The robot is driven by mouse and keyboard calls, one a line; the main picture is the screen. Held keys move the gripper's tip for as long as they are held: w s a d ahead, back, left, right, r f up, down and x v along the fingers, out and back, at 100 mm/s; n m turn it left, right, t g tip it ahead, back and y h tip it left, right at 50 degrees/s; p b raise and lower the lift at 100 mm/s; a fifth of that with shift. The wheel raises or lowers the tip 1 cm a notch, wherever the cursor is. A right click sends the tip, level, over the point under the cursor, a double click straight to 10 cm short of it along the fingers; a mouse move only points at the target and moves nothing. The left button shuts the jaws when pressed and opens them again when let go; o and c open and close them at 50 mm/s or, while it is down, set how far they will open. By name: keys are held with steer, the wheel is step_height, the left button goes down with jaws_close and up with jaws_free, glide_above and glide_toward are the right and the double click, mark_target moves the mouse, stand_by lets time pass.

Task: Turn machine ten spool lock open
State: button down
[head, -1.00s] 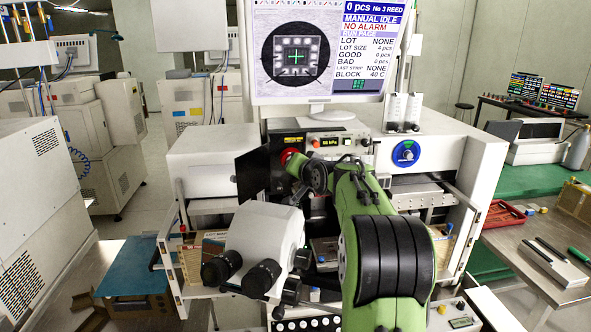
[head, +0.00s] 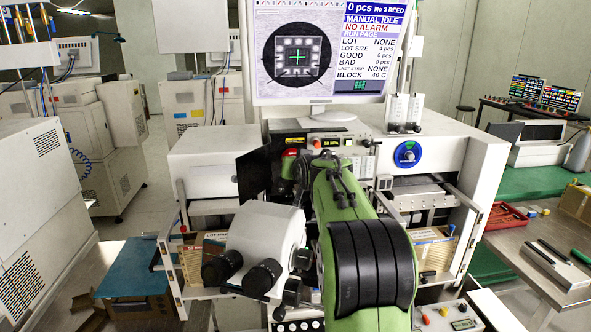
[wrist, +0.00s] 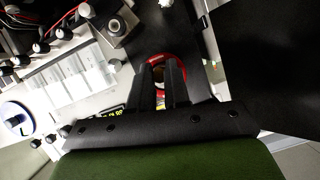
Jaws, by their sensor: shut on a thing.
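The spool lock shows as a red round part (head: 291,152) on the front of the machine, beside an open black panel (head: 254,175). In the wrist view its red rim (wrist: 181,62) curves behind my fingertips. My gripper (wrist: 160,70) has its two black fingers at the red part, one on each side of a small piece, and is shut on it. The fingers hide most of the lock, so its turn angle cannot be read. In the head view my green arm covers most of the gripper.
The monitor (head: 318,55) stands above the machine. The white microscope head (head: 265,240) stands close left of my arm. The black panel (wrist: 265,60) is close on the gripper's right.

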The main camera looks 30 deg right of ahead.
steer(key=c, duration=1.1)
jaws_free()
step_height(320, 180, up, 10)
steer(key=p, duration=0.3)
